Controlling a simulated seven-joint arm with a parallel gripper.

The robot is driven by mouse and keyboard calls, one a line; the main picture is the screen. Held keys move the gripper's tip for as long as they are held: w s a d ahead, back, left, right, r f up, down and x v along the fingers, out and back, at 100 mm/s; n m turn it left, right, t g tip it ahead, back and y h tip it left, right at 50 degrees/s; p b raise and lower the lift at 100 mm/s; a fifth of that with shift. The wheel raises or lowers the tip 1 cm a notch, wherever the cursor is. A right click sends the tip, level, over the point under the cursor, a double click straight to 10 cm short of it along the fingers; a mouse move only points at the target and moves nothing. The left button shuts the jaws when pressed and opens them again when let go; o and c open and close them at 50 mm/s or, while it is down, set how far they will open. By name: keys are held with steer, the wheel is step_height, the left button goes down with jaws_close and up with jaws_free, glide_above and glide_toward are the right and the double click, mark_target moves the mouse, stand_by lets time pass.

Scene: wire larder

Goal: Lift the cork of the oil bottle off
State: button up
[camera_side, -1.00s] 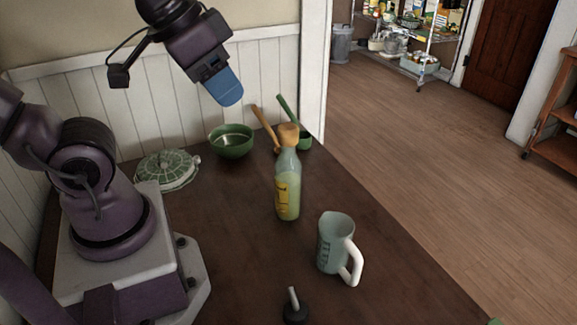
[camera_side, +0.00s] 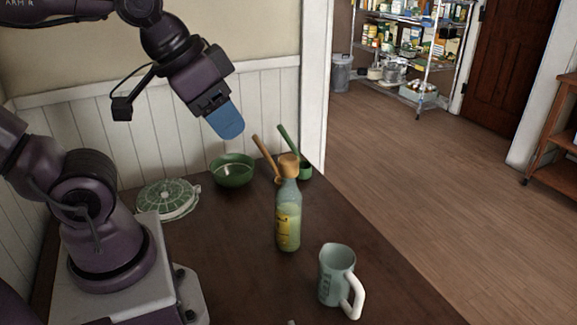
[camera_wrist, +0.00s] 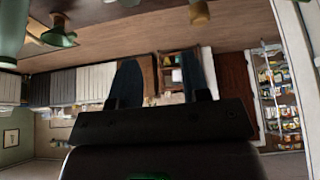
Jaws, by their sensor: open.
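The oil bottle (camera_side: 288,222) stands upright on the dark table in the side view. I cannot tell for sure whether the bottle shows in the wrist view.
A pale jug with a white handle (camera_side: 336,275) stands right of and nearer than the bottle. A patterned green lid (camera_side: 166,198) lies at left. The bare tabletop (camera_side: 215,255) is clear left of the bottle.

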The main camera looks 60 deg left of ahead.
steer(key=shift+o, duration=0.2)
steer(key=o, duration=0.3)
steer(key=shift+o, duration=0.8)
steer(key=shift+w+a+f, duration=0.15)
steer(key=shift+a+f, duration=0.05)
steer(key=shift+f, duration=0.25)
steer(key=n+g, duration=0.6)
steer(key=n, duration=2.1)
glide_toward(289, 157)
steer(key=shift+s+f, duration=0.2)
steer(key=shift+f, duration=4.3)
